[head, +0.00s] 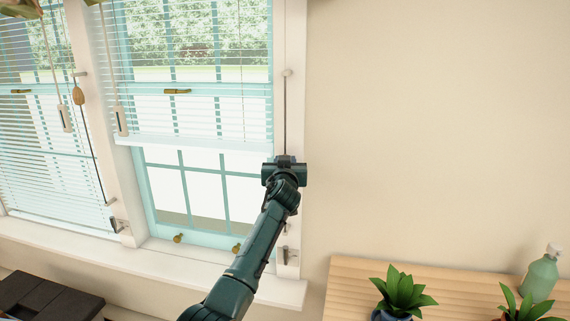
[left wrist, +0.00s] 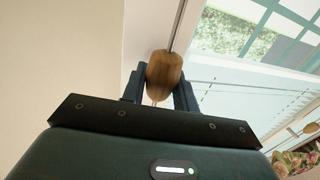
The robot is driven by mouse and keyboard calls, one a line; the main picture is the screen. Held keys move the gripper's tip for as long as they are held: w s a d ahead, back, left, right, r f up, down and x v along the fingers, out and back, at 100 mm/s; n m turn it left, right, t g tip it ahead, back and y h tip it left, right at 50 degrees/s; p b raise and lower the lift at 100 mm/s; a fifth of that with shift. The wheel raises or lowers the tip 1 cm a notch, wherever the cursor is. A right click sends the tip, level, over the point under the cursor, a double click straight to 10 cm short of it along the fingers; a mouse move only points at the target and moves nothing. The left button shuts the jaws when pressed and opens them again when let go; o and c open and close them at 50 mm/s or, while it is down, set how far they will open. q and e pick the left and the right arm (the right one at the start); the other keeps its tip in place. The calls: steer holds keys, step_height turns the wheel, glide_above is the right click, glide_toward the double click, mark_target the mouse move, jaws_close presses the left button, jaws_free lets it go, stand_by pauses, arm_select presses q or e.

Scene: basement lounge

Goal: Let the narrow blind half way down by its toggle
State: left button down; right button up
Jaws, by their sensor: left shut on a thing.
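The narrow blind (head: 200,141) hangs over the right-hand window in the head view. Its bottom rail is near mid-window, with bare glass below. A cord (head: 286,115) runs down the right window frame from a small round fitting to my left gripper (head: 284,163). In the left wrist view, my left gripper is shut on a brown wooden toggle (left wrist: 165,75), with a finger on either side and the cord running up from it. The gripper hides the toggle in the head view. My right gripper is not in view.
A wider blind (head: 45,175) with its own wooden toggle (head: 78,96) is at the left. Cleats (head: 286,256) are on the frame posts. A wooden surface (head: 350,275) at lower right holds plants (head: 403,288) and a green bottle (head: 541,275). The wall at right is bare.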

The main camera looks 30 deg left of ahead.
arm_select(q)
steer(key=c, duration=1.1)
jaws_free()
steer(key=shift+s, duration=0.1)
steer(key=b+v, duration=0.1)
steer(key=v, duration=1.2)
steer(key=shift+f, duration=0.1)
steer(key=s+d+f+m+g+h, duration=0.1)
steer(key=s+d+f+m+h, duration=0.15)
steer(key=f, duration=0.45)
steer(key=s+d+f+m+h, duration=0.1)
steer(key=s+d+f, duration=0.1)
steer(key=s+f, duration=0.3)
steer(key=s+d+f+m+g+h, duration=0.1)
steer(key=s+d+f+m+h, duration=0.1)
steer(key=f, duration=0.6)
steer(key=s+d+f+g+h, duration=0.1)
steer(key=s+d+f, duration=0.2)
steer(key=s, duration=0.4)
steer(key=s+d+f+m+g+h, duration=0.1)
steer(key=s+d+f+h, duration=0.1)
steer(key=s+f, duration=0.4)
steer(key=s+d+f+m+g+h, duration=0.1)
steer(key=s+d+f, duration=0.3)
steer(key=s, duration=0.6)
steer(key=shift+f+m+g+h, duration=0.25)
steer(key=shift+f+g+h, duration=0.15)
steer(key=shift+h, duration=0.35)
